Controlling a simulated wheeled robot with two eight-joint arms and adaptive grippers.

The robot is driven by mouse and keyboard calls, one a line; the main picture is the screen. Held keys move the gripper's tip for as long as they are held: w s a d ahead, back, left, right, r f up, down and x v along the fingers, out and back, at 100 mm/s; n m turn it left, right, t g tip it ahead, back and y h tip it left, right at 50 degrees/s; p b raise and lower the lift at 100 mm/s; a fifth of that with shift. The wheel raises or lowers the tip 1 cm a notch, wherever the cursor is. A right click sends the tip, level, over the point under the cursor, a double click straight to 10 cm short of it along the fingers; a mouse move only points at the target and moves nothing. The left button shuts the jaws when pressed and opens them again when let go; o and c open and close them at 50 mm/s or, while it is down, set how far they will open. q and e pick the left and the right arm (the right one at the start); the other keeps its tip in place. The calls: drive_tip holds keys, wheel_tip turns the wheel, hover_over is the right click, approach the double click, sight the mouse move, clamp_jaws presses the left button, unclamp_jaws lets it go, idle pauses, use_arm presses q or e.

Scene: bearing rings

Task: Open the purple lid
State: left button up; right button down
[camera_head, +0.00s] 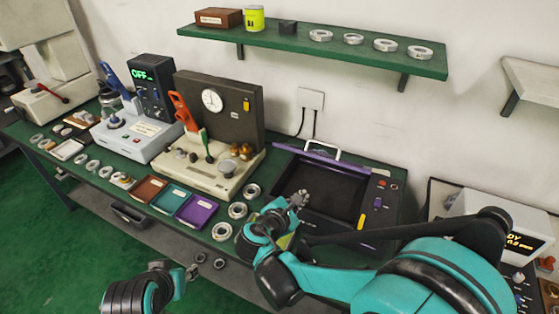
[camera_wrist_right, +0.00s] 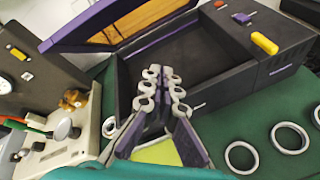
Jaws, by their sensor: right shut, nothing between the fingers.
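The purple lid (camera_head: 308,150) stands raised at the back edge of a dark box (camera_head: 318,186), seen nearly edge-on in the head view, with a white handle (camera_head: 322,146) at its top. In the right wrist view the lid (camera_wrist_right: 110,22) is up, with a purple frame and an amber pane, and the black inside of the box (camera_wrist_right: 190,55) shows. My right gripper (camera_head: 299,198) is shut and empty in front of the box, apart from the lid; its fingers (camera_wrist_right: 163,88) show before the box front. My left gripper (camera_head: 191,271) is low at the left, its fingers unclear.
Metal rings (camera_head: 237,210) lie on the green bench left of the box, near brown, teal and purple trays (camera_head: 197,209). A gauge stand (camera_head: 212,110) is further left. A display unit (camera_head: 500,225) is at right. A green shelf (camera_head: 300,42) hangs above.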

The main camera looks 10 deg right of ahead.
drive_tip(key=w+a+n+t+h, duration=0.1)
drive_tip(key=a+n+t+h, duration=0.1)
drive_tip(key=a+n+t, duration=0.55)
drive_tip(key=w+d+r+g+b, duration=0.1)
drive_tip(key=w+d+r, duration=0.1)
drive_tip(key=w, duration=0.3)
drive_tip(key=w+d+r+n+g+b, duration=0.1)
drive_tip(key=w+d+r, duration=0.1)
drive_tip(key=w, duration=0.3)
drive_tip(key=shift+w+r, duration=0.2)
drive_tip(key=shift+r, duration=0.15)
drive_tip(key=shift+r, duration=0.1)
